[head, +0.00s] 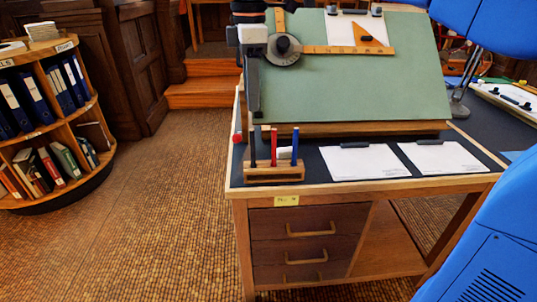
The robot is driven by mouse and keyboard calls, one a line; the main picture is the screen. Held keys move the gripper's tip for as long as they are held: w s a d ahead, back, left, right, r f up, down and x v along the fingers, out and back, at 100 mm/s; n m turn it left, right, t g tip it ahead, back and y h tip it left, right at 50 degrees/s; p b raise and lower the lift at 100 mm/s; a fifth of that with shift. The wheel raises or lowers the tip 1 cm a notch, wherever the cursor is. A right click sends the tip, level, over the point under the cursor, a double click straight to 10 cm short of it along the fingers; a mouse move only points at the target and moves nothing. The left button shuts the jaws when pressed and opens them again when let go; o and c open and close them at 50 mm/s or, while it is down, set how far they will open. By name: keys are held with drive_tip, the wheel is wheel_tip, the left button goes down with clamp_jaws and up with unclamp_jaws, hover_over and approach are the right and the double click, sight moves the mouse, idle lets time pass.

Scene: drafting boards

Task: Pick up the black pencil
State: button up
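The black pencil (253,148) stands upright at the left end of a small wooden holder (273,178) on the front left of the desk. A red pencil (274,147) stands beside it and a blue pencil (295,146) stands farther right in the same holder. A small white item (284,153) sits between the red and blue ones. The lower end of the black pencil is hidden in the holder.
A tilted green drafting board (350,85) with a drafting arm (253,85) rises behind the holder. White papers (362,162) lie to its right on the dark desktop (312,168). A round bookshelf (50,120) stands at left. The floor (160,190) between is clear.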

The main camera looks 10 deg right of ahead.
hover_over(253, 153)
wheel_tip(253, 153, down, 12)
drive_tip(key=r, duration=0.1)
drive_tip(key=shift+n, duration=0.4)
drive_tip(key=shift+w+f, duration=0.2)
drive_tip(key=shift+f, duration=1.3)
drive_tip(key=shift+w+f, duration=0.2)
drive_tip(key=shift+f, duration=1.3)
drive_tip(key=shift+c, duration=0.2)
clamp_jaws()
